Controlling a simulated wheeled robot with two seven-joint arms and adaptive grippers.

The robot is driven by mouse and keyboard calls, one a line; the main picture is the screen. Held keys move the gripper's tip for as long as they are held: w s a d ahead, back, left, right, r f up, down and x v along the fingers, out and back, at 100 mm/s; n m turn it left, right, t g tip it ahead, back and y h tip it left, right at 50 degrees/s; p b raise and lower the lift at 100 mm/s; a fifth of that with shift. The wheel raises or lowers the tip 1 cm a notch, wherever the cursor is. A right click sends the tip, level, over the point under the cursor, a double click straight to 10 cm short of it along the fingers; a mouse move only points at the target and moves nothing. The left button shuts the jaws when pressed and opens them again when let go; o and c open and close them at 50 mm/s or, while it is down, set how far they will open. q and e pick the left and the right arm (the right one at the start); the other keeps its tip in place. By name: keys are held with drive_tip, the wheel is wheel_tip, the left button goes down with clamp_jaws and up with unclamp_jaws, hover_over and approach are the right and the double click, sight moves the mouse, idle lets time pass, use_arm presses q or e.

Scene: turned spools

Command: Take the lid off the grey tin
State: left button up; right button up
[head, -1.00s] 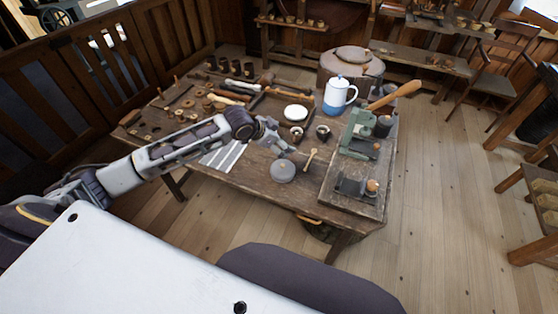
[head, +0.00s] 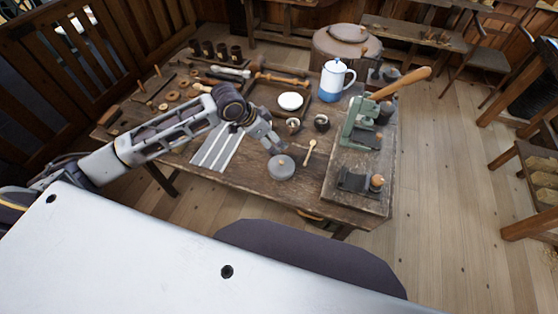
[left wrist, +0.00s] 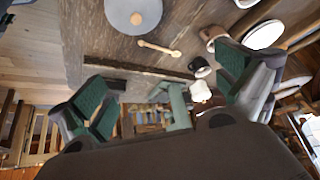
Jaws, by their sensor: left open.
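The grey tin (head: 280,172) stands on the wooden table near its front edge. Its round grey lid (head: 287,163) with a small light wooden knob is on top. My left gripper (head: 272,143) is just behind and above the tin, apart from it. In the left wrist view, the lid (left wrist: 122,17) and its knob are at the top edge, beyond the fingers. The left gripper's green-padded fingers (left wrist: 163,80) are spread wide with nothing held between them. My right gripper is in neither view.
A small wooden spoon (head: 310,152) lies just right of the tin. A green press (head: 360,125) stands on a board (head: 345,197) further right. A blue and white pot (head: 334,80), a white dish (head: 290,101) and a striped cloth (head: 217,150) are also on the table.

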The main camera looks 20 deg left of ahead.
use_arm(q)
drive_tip(key=s, duration=0.1)
drive_tip(key=s+a+f+g, duration=0.1)
drive_tip(key=s+y, duration=0.1)
drive_tip(key=shift+s+a+f+g, duration=0.15)
drive_tip(key=shift+a+f+g, duration=0.1)
drive_tip(key=shift+g, duration=0.15)
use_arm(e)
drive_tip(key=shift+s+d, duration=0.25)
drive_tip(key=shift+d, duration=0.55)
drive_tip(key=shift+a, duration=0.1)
use_arm(q)
hover_over(280, 162)
drive_tip(key=s+a, duration=0.1)
drive_tip(key=a, duration=0.1)
wheel_tip(280, 162, down, 8)
drive_tip(key=shift+d, duration=0.15)
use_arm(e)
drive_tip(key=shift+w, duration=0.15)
use_arm(q)
drive_tip(key=shift+d+f, duration=0.1)
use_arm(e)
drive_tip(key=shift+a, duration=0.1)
